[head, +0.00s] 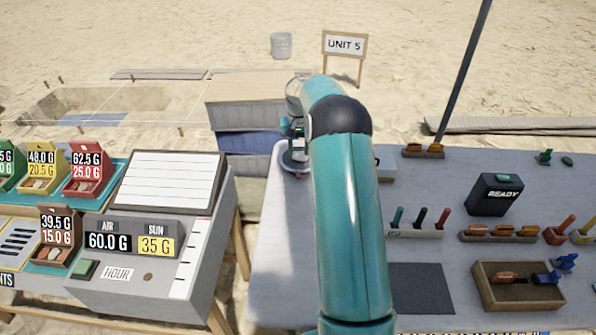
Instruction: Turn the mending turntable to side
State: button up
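My teal arm rises through the middle of the head view and bends away over the back of the right-hand table. My gripper is hidden behind the arm, so its fingers do not show. A small round dark-rimmed base (294,166) stands at the table's back left corner, just left of my arm. It may be the mending turntable, but I cannot be sure. Small teal and white parts stand above it, and a clear round piece shows near the top. Its right side is covered by my arm, and which side it faces cannot be told.
The right table (283,268) holds a dark READY box (494,195), a tool rack (414,234), a wooden tray (519,300) of coloured pieces and a dark mat (420,287). A grey console (205,222) stands left across a gap. Crates (250,117) stand behind.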

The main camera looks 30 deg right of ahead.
aim_at(298, 175)
notch_tip(298, 175, down, 11)
jog(key=shift+r, duration=0.2)
grip_shut()
